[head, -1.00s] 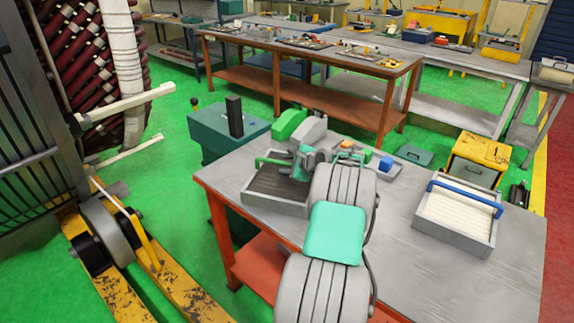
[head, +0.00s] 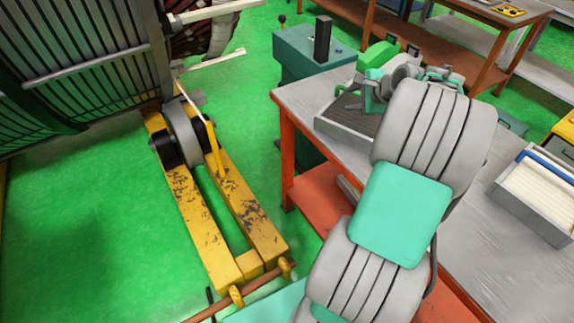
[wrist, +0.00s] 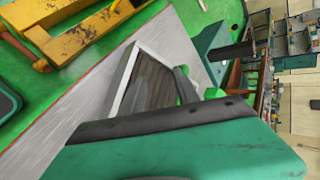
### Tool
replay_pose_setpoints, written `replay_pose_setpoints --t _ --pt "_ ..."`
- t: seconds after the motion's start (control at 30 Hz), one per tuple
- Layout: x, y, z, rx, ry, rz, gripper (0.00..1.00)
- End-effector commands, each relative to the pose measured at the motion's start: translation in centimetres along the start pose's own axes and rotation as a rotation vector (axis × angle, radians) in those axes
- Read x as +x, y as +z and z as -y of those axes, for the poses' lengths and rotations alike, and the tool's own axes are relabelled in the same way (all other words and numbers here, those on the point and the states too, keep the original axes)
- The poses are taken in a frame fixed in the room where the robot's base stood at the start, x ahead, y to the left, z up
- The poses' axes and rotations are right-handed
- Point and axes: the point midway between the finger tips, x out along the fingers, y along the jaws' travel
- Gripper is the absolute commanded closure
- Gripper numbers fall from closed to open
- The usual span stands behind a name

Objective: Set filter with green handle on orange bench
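The filter, a grey tray with a dark mesh insert, rests on the orange bench (head: 455,250), which has a grey top and orange legs. The filter (head: 342,138) is near the bench's left edge, partly hidden behind my arm. In the wrist view the filter's pale frame (wrist: 122,80) and dark inside lie just beyond a large green gripper part. The green handle is mostly hidden. My gripper (head: 377,88) is at the tray's far right side in the head view. Its fingertips are masked by my wrist, so its opening and any contact with the handle are unclear.
A filter with a blue handle (head: 530,205) stands on the bench at the right. A green object (head: 377,55) is behind my gripper. A green pedestal (head: 300,55) stands behind the bench. Yellow forks (head: 200,220) lie on the green floor at left.

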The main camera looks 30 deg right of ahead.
Motion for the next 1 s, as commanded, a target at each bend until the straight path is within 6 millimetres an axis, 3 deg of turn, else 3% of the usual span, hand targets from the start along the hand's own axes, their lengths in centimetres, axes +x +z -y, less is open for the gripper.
replay_pose_setpoints --t 0.03,0.1,0.17,0.2,0.3,0.4,0.5,1.0 --pt "0.1 6.4 -0.3 -0.203 0.066 0.026 0.62" --pt "-0.8 14.3 -2.8 -0.532 0.17 0.061 0.62" --pt "-2.4 19.9 -6.1 -0.808 0.25 0.105 0.62" --pt "-3.9 23.0 -8.6 -0.991 0.297 0.143 0.62" --pt "-7.9 28.0 -15.1 -1.397 0.388 0.244 0.62" --pt "-10.9 29.8 -20.1 -1.682 0.442 0.334 0.62" --pt "-12.4 30.0 -22.7 -1.827 0.468 0.388 0.62" --pt "-12.6 29.7 -23.3 -1.861 0.477 0.403 0.62"
